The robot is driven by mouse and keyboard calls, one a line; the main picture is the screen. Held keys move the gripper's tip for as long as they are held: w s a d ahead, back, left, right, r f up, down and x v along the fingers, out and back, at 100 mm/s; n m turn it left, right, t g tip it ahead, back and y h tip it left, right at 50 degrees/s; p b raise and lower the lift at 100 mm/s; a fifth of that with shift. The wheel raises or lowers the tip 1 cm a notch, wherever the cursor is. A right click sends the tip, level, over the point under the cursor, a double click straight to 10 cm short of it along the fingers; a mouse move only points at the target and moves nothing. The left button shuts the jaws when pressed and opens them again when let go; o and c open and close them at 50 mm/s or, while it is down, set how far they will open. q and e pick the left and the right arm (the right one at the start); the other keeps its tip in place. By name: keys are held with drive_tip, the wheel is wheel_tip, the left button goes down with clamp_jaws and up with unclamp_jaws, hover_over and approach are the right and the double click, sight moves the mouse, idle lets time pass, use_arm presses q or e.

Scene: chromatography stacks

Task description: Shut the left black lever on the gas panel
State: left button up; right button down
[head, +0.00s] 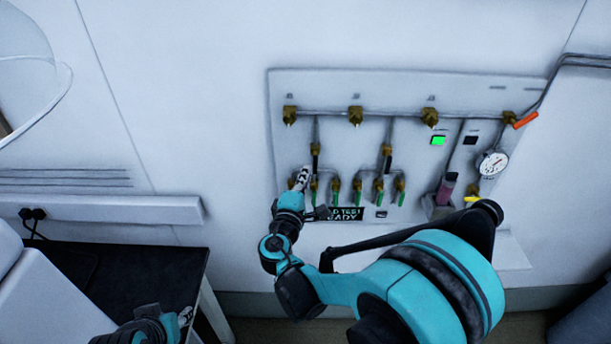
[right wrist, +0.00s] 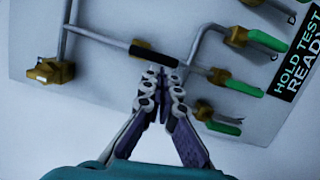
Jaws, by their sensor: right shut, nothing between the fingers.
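The gas panel (head: 345,87) is on the wall. Its left black lever (head: 315,150) lies in line with its vertical pipe, above a pair of green-handled valves. In the right wrist view the black lever (right wrist: 153,55) lies along the pipe beside a brass valve body. My right gripper (head: 302,176) is shut and empty, just below and left of the lever. In the right wrist view the fingertips (right wrist: 162,72) are together right at the lever; I cannot tell whether they touch it. My left gripper (head: 184,317) shows partly at the bottom left, its jaws unclear.
The right black lever (head: 387,161) lies along its own pipe. Several green levers (head: 335,197) line the panel's lower part, close to my right gripper. A gauge (head: 492,164) and a lit green indicator (head: 438,141) are at the right. A dark table (head: 150,278) stands at lower left.

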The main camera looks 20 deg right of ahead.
drive_tip(key=shift+f, duration=0.15)
drive_tip(key=d+n+t+b, duration=0.1)
drive_tip(key=n, duration=0.4)
drive_tip(key=s+d+n+t+y+b, duration=0.1)
drive_tip(key=d+n+b, duration=0.1)
drive_tip(key=n, duration=0.4)
drive_tip(key=d+n+t+y+b, duration=0.1)
drive_tip(key=n+b, duration=0.1)
drive_tip(key=n, duration=0.3)
drive_tip(key=shift+s+d+r+n+t, duration=0.2)
drive_tip(key=shift+d+n+t, duration=0.1)
drive_tip(key=shift+d+n, duration=0.1)
drive_tip(key=shift+a+f+b, duration=0.1)
drive_tip(key=shift+b, duration=0.2)
wheel_tip(320, 180, down, 5)
drive_tip(key=b, duration=0.5)
drive_tip(key=a+r+p+v, duration=0.1)
drive_tip(key=p+v, duration=0.1)
drive_tip(key=v, duration=0.7)
drive_tip(key=shift+s, duration=0.35)
drive_tip(key=shift+r, duration=0.1)
